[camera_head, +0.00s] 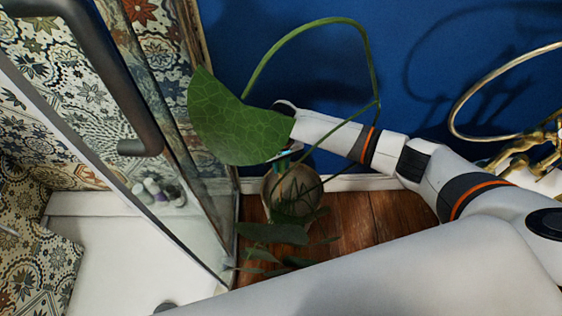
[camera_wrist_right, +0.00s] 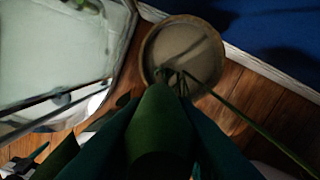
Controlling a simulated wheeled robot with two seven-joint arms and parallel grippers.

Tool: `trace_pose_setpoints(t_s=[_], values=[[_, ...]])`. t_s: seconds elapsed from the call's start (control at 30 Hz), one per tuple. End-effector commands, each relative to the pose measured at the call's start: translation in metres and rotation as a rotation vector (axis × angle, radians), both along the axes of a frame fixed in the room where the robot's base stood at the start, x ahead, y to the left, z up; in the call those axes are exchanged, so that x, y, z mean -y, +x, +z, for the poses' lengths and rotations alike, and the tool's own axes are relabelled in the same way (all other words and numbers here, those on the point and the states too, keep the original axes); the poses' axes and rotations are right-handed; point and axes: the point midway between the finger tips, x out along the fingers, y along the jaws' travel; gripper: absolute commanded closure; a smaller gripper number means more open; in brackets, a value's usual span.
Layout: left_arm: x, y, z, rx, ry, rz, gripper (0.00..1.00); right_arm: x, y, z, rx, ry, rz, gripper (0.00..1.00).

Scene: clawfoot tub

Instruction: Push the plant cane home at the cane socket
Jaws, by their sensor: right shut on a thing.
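My right gripper (camera_head: 287,153) is largely hidden behind a big green leaf in the head view, above the round plant pot (camera_head: 292,192). In the right wrist view its two dark fingers (camera_wrist_right: 160,150) are shut on a thick green piece (camera_wrist_right: 160,125), which looks like the plant cane. The cane's far end points at the pot (camera_wrist_right: 185,52), among thin stems near the soil. I cannot make out the cane socket, or whether the cane's end is in it. My left gripper is not in view.
The plant's large leaf (camera_head: 232,122) and arching stem (camera_head: 372,65) surround my right wrist. A glass shower screen (camera_head: 185,190) with a dark handle (camera_head: 142,147) stands left. A blue wall (camera_head: 420,50) is behind, with brass taps (camera_head: 535,150) at right. Wooden floor (camera_head: 350,220) shows below.

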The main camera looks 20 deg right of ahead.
Motion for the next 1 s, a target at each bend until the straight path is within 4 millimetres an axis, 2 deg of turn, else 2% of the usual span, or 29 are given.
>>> trace_pose_setpoints(t_s=[1.0], values=[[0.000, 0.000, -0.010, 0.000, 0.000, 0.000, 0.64, -0.001, 0.000, -0.021, 0.000, 0.001, -0.001, 1.00]])
